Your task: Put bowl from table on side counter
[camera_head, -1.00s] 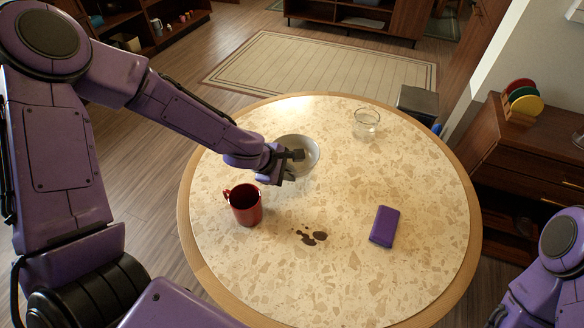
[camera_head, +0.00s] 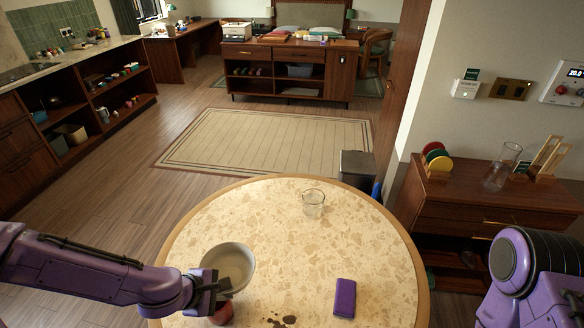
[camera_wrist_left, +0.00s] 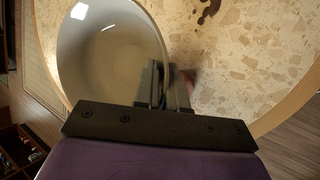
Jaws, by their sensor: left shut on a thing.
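My left gripper (camera_head: 212,288) is shut on the rim of a pale grey bowl (camera_head: 232,262). The bowl appears raised above the round stone-patterned table (camera_head: 290,220), near its left side, and is tilted. The bowl also fills the upper left of the left wrist view (camera_wrist_left: 105,50), with its rim between the fingers, and looks empty. A wooden side counter (camera_head: 480,195) stands to the right beyond the table. My right arm shows at the lower right; its gripper is out of view.
A red mug (camera_head: 222,313) is mostly hidden beneath the gripper. A glass cup (camera_head: 313,203), a purple box (camera_head: 344,298) and a dark spill (camera_head: 283,321) are on the table. The side counter carries coloured plates (camera_head: 437,160), a glass vessel (camera_head: 497,175) and a wooden rack (camera_head: 546,160); its front middle is bare.

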